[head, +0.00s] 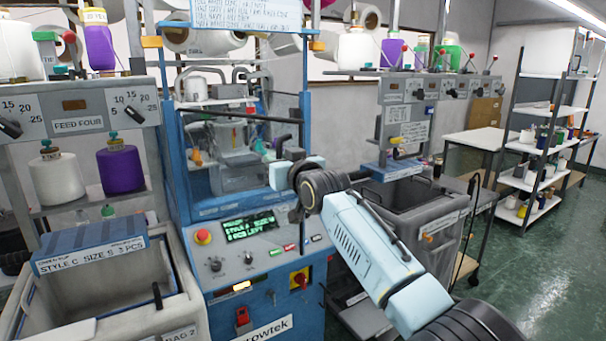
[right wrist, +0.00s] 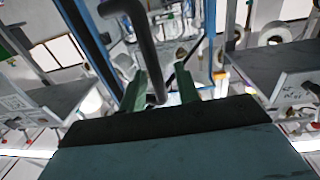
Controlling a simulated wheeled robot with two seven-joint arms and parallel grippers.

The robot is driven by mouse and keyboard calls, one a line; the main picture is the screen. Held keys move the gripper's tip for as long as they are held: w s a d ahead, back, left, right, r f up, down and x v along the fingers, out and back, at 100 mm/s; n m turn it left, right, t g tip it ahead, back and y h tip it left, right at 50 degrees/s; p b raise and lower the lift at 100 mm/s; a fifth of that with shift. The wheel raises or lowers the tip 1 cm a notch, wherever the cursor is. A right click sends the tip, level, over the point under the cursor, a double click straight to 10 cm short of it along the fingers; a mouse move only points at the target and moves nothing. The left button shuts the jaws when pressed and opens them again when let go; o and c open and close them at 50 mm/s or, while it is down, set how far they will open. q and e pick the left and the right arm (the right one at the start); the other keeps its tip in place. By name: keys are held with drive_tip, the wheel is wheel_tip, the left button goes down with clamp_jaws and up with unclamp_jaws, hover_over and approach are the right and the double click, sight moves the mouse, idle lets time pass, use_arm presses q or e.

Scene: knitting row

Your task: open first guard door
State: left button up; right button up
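The machine's guard door (head: 205,160) is a clear panel in a blue frame above the control panel in the head view; it appears closed. My right gripper (head: 286,150) is at the right end of this handle, partly hidden by my own wrist. In the right wrist view, the black bar (right wrist: 148,50) passes between the two green fingers of my right gripper (right wrist: 160,88). The fingers are apart, with a visible gap on the bar's right side. My left gripper is not in view.
The control panel (head: 255,262) with a red stop button (head: 203,236) and green display lies below the door. A grey bin (head: 185,315) stands left, another bin (head: 460,215) stands right behind my right arm. A shelf rack (head: 545,140) stands far right beside open green floor.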

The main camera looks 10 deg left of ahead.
drive_tip(key=b+v, duration=0.2)
drive_tip(key=v, duration=1)
drive_tip(key=shift+w, duration=0.1)
drive_tip(key=shift+c, duration=0.3)
